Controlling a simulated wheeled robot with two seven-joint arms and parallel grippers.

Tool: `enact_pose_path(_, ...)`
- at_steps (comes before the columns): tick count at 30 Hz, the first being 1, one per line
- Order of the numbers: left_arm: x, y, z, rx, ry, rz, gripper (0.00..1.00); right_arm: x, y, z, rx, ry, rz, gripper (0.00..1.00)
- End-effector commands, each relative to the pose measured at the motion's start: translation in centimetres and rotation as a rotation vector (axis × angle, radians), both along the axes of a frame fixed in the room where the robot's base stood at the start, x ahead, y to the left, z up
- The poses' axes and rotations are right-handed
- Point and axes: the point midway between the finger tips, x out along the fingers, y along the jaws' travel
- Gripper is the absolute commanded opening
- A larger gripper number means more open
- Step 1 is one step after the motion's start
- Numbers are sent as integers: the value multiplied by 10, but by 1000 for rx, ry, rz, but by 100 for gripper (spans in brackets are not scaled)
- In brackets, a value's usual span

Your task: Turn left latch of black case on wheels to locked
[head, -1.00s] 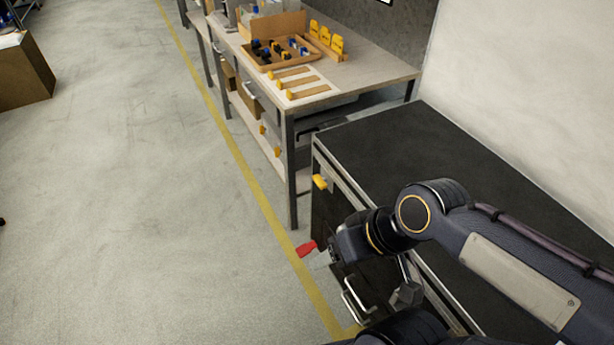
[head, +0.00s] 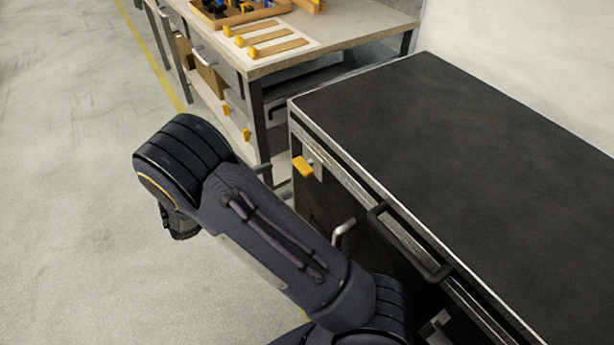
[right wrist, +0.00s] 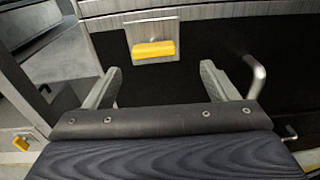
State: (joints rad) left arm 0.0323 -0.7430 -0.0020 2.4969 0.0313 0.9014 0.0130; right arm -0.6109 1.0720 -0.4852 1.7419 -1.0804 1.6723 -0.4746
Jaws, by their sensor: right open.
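The black case (head: 450,120) fills the right side of the head view, with a black top and metal edging. Its left latch (head: 303,167) is a yellow tab on a metal plate near the far corner of the front face. In the right wrist view the yellow latch (right wrist: 153,49) lies level, ahead of my right gripper (right wrist: 160,78). The gripper is open, with its fingers spread to either side of the latch's line and nothing between them. It appears apart from the latch. In the head view my right arm hides most of this gripper. My left gripper is not in view.
A workbench (head: 350,28) with yellow-ended strips and a parts tray (head: 240,14) stands beyond the case. A metal handle (right wrist: 257,75) sticks out from the case front, right of the right finger. A black handle (head: 408,240) sits along the case's top edge. Open floor lies left.

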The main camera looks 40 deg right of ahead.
Motion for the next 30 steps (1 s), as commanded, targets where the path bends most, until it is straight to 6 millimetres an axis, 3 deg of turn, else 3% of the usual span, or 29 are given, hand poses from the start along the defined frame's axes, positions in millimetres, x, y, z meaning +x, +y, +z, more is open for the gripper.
enact_pose_path(5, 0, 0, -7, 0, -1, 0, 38, 7, -2, -5, -58, 20, 36, 80)
enact_pose_path(18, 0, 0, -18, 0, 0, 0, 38, -1, -65, -5, -55, 17, 34, 80)
enact_pose_path(30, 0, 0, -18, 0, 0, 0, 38, -2, -72, -4, -54, 19, 36, 77)
